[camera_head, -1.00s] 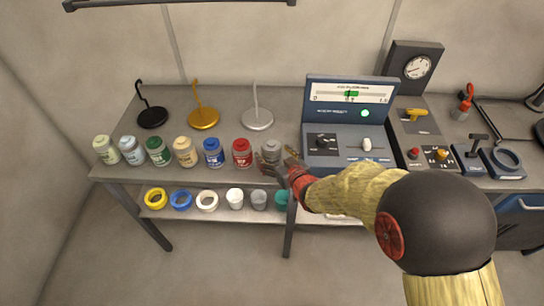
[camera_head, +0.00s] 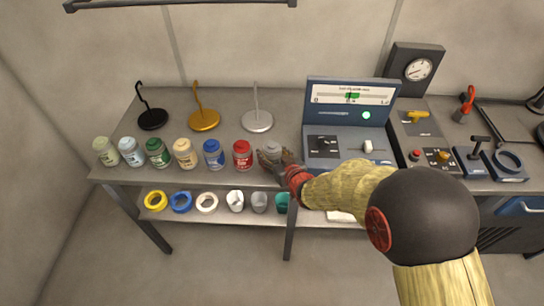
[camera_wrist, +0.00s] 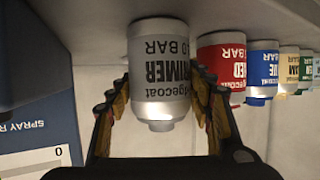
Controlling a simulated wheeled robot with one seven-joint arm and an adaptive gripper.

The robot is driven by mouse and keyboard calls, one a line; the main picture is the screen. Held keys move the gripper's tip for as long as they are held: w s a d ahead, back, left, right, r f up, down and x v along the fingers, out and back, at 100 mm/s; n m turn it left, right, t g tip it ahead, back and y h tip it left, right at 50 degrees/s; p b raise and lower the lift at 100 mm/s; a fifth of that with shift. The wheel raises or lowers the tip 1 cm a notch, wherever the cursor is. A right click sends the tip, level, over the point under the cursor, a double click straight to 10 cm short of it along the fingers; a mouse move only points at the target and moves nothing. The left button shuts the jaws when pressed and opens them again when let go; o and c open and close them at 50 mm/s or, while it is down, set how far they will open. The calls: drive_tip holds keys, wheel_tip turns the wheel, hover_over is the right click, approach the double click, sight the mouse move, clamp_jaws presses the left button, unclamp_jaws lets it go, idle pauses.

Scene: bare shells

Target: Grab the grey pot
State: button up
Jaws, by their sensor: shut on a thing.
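The grey pot (camera_head: 271,148) stands at the right end of the row of paint pots, near the front edge of the bench top. In the wrist view the grey pot (camera_wrist: 160,75) shows upside down with "PRIMER" lettering on it. My gripper (camera_head: 274,157) is shut on the grey pot, with a finger on each side of it. In the wrist view the fingers of my gripper (camera_wrist: 160,105) flank its body. I cannot tell whether its base still touches the bench.
A red pot (camera_head: 242,154) stands close to the left, then a blue pot (camera_head: 213,153) and several others. A blue-grey control box (camera_head: 345,145) stands close to the right. A silver hook stand (camera_head: 257,119) is behind. Rings and cups line the lower shelf (camera_head: 222,217).

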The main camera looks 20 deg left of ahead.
drive_tip(key=c, duration=0.8)
drive_tip(key=shift+o, duration=0.2)
drive_tip(key=shift+r, duration=0.1)
